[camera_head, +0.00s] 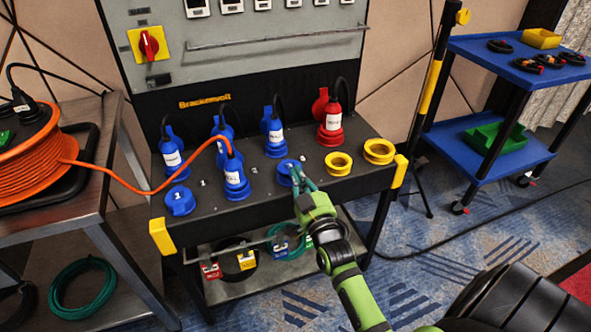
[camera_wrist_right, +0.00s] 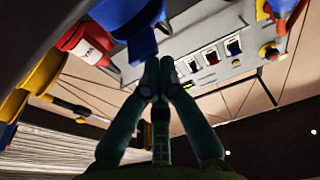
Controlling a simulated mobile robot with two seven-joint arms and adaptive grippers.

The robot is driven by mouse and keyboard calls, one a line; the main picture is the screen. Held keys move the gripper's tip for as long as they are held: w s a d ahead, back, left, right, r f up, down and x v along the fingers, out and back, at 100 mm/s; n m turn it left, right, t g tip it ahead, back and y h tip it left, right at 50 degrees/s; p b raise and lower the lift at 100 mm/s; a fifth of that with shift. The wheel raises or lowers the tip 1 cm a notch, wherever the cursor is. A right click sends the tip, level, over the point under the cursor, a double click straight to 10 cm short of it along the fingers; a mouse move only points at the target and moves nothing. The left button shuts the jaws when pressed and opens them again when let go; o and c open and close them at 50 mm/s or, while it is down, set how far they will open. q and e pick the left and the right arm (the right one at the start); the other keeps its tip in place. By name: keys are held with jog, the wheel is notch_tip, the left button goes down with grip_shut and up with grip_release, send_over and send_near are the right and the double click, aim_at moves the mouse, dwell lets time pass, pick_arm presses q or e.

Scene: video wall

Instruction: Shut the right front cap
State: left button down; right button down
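A blue front-row socket (camera_head: 282,169) sits on the sloped black panel, right of the blue plug with the orange cable. My right gripper (camera_head: 301,176) is at its right front edge and partly covers it. I cannot clearly make out its cap in the head view. In the right wrist view a blue part (camera_wrist_right: 145,42) is just above and left of my right fingertips (camera_wrist_right: 159,68). The two fingers are together with nothing visible between them. Whether they touch the blue part is not clear. My left gripper is not in view.
Another blue socket (camera_head: 180,202) is at the front left. A blue plug (camera_head: 235,178) with an orange cable stands beside my gripper. Two yellow sockets (camera_head: 338,163) are to the right. A red plug (camera_head: 329,122) and several blue plugs stand behind. A blue cart (camera_head: 520,70) is at right.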

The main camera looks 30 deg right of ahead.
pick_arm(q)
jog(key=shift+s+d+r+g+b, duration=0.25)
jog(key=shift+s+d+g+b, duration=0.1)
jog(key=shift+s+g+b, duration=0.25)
pick_arm(e)
jog(key=shift+s+f+t+h, duration=0.15)
jog(key=shift+f+t, duration=0.1)
jog(key=shift+f, duration=0.2)
jog(key=shift+s+f+t+h, duration=0.15)
jog(key=shift+f+t, duration=0.1)
jog(key=shift+f, duration=0.15)
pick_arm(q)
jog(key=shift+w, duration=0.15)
pick_arm(e)
jog(key=shift+f, duration=0.2)
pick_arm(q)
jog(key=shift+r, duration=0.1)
pick_arm(e)
notch_tip(320, 180, up, 4)
jog(key=r+p, duration=0.1)
jog(key=p, duration=0.3)
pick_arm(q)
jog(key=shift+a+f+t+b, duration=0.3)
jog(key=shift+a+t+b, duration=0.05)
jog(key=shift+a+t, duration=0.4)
pick_arm(e)
jog(key=f+v, duration=0.1)
jog(key=v, duration=0.9)
jog(key=shift+f, duration=0.35)
